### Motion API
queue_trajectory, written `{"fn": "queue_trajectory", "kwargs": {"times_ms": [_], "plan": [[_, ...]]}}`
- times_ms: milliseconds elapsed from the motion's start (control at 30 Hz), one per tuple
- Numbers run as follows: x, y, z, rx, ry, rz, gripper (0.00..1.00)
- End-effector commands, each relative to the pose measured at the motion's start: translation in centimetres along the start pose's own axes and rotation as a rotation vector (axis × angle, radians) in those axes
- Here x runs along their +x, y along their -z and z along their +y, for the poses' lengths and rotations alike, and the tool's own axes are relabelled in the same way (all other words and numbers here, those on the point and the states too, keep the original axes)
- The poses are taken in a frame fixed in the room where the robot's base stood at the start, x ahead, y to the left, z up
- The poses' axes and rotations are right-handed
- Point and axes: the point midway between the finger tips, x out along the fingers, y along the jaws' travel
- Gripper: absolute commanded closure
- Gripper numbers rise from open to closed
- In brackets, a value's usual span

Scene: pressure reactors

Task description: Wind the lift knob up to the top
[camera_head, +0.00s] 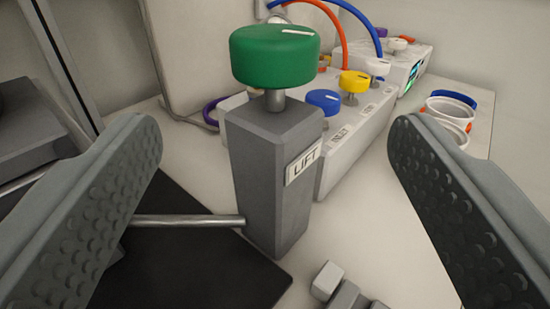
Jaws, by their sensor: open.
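The lift knob (274,56) is a wide green disc with a white mark on its top near the far edge. It sits on a short metal shaft above a grey post (270,185) that bears a LIFT label (303,165). My gripper (275,150) is open, with one padded finger at the left and one at the right. The knob and post show between the fingers, farther from the camera. Neither finger visibly touches the knob or post. The far side of the knob is hidden.
Behind the post is a white valve box with blue (323,101), yellow (354,82) and white knobs. Orange and blue hoses arch behind. A metal rod (190,221) joins the post at left above a black mat (180,270). White cups (450,107) stand at right. Grey blocks (345,290) lie in front.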

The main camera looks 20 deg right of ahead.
Motion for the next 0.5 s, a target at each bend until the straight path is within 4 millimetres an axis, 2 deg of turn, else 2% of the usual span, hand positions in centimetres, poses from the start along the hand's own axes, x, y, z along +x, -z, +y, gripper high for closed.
{"fn": "queue_trajectory", "kwargs": {"times_ms": [200,500], "plan": [[-2.4,0.0,0.1,0.001,-0.001,0.001,0.24],[-3.1,0.0,0.0,0.000,0.000,0.000,0.24]]}}
